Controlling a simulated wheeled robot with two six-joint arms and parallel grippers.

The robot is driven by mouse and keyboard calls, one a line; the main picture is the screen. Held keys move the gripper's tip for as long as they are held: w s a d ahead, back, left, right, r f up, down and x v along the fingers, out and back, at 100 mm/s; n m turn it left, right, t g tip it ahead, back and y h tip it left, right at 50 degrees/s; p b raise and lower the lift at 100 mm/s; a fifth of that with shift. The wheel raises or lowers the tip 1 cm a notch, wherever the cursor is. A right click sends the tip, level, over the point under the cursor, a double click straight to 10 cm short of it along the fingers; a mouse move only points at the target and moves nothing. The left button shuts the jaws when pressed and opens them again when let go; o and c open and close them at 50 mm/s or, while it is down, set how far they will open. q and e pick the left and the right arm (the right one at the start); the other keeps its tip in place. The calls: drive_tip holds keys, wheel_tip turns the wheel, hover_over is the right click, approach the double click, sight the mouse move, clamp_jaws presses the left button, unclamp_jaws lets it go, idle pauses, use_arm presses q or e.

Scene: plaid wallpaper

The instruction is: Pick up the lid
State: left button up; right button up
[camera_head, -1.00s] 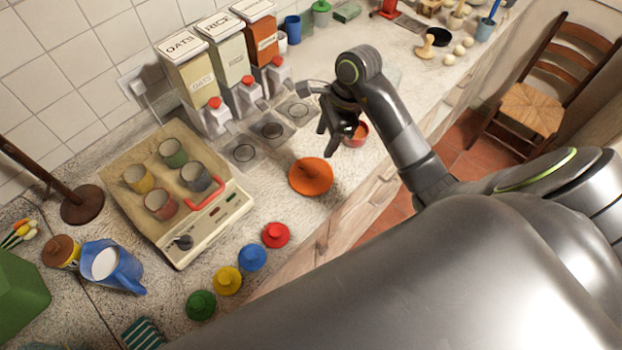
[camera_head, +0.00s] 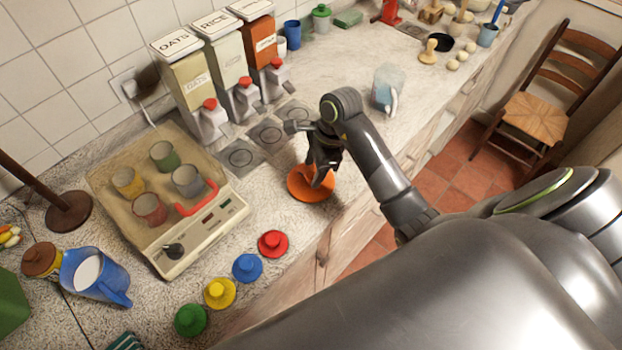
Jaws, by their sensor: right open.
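An orange lid (camera_head: 302,194) lies on the speckled counter, right of the stove-like tray unit. My right gripper (camera_head: 318,177) is right above it, its fingers pointing down around the lid's raised middle. The fingers are open and cover the knob, so I cannot tell whether they touch it. Smaller lids lie in a row toward the front: red (camera_head: 273,244), blue (camera_head: 247,267), yellow (camera_head: 219,293) and green (camera_head: 190,320). My left gripper is out of view.
A tray unit (camera_head: 232,224) with several cups stands left of the orange lid. Dispensers (camera_head: 186,85) line the wall behind. A blue jug (camera_head: 108,280) is at the front left and a clear pitcher (camera_head: 385,85) behind my right arm. The counter's front edge is close to the lid.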

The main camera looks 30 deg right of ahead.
drive_tip(key=shift+a+f, duration=0.2)
drive_tip(key=shift+f, duration=0.45)
drive_tip(key=c, duration=1.1)
drive_tip(key=shift+o, duration=0.2)
drive_tip(key=shift+r, duration=0.1)
